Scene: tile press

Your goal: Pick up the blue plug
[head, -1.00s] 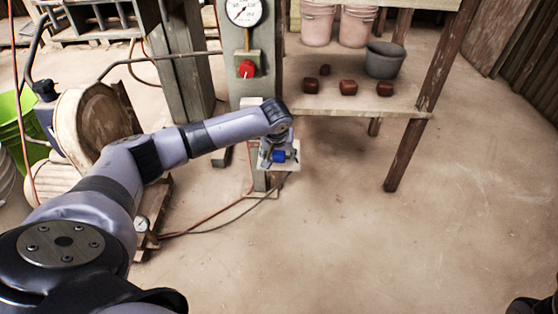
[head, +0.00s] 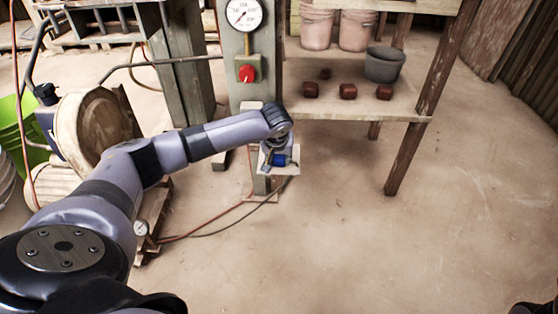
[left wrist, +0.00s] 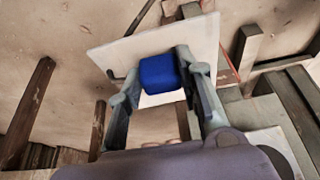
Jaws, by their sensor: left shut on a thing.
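The blue plug (head: 279,160) is a small, bright blue block at a small pale plate (head: 291,170) in the middle of the head view. My left gripper (head: 270,157) reaches down to it from the end of the outstretched left arm. In the left wrist view the blue plug (left wrist: 158,73) sits between the two fingers of the left gripper (left wrist: 155,80), which is shut on it. The pale plate (left wrist: 112,55) shows behind the plug there. I cannot tell whether the plug touches the plate. My right gripper is not in view.
A post with a dial gauge (head: 244,12) and a red knob (head: 247,74) stands just behind the plate. To the right is a wooden shelf (head: 330,106) with several dark red blocks and a grey bucket (head: 384,65). Hoses lie on the floor. Open floor stretches to the right.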

